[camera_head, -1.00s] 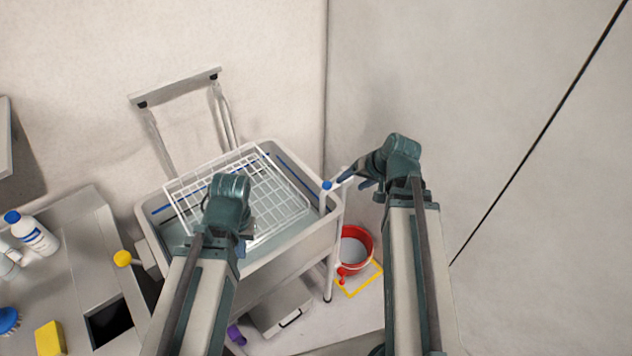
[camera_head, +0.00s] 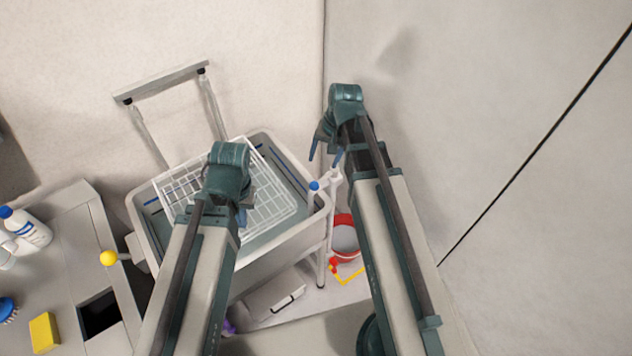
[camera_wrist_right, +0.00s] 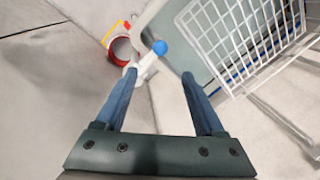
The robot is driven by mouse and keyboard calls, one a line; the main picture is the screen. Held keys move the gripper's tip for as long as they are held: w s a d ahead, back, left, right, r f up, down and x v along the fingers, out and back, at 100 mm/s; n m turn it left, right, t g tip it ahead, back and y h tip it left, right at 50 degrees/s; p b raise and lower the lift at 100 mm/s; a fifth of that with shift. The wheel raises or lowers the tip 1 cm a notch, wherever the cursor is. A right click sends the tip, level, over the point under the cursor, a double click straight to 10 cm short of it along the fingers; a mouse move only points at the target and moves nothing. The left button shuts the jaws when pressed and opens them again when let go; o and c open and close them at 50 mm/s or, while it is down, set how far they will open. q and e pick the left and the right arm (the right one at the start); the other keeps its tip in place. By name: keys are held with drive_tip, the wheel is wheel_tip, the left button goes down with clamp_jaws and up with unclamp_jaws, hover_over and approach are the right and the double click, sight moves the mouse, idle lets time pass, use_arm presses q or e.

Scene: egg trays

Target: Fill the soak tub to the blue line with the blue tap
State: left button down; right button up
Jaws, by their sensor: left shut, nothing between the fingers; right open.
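The soak tub (camera_head: 258,262) is a pale tub with a blue line (camera_head: 151,202) on its inner wall. Its floor looks grey-blue; I cannot tell the water level. A white wire basket (camera_head: 270,207) sits in it. The blue tap knob (camera_head: 314,186) is on a white fitting at the tub's right corner. My right gripper (camera_head: 325,157) is open and empty, its fingers just above the knob in the head view. In the right wrist view the knob (camera_wrist_right: 160,47) shows beyond and between the fingertips (camera_wrist_right: 160,80). My left gripper (camera_head: 244,214) is shut and empty over the basket, its fingers partly hidden.
The left counter holds a bottle (camera_head: 27,229) and yellow sponge (camera_head: 44,332).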

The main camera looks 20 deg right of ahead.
sight(316, 182)
drive_tip(key=f+b, duration=0.4)
drive_tip(key=a+f+b, duration=0.1)
drive_tip(key=f+b, duration=0.3)
drive_tip(key=w+a+f+b, duration=0.1)
drive_tip(key=f+b, duration=0.3)
drive_tip(key=f, duration=0.1)
drive_tip(key=shift+w+a, duration=0.1)
drive_tip(key=shift+r, duration=0.1)
clamp_jaws()
idle(1.1)
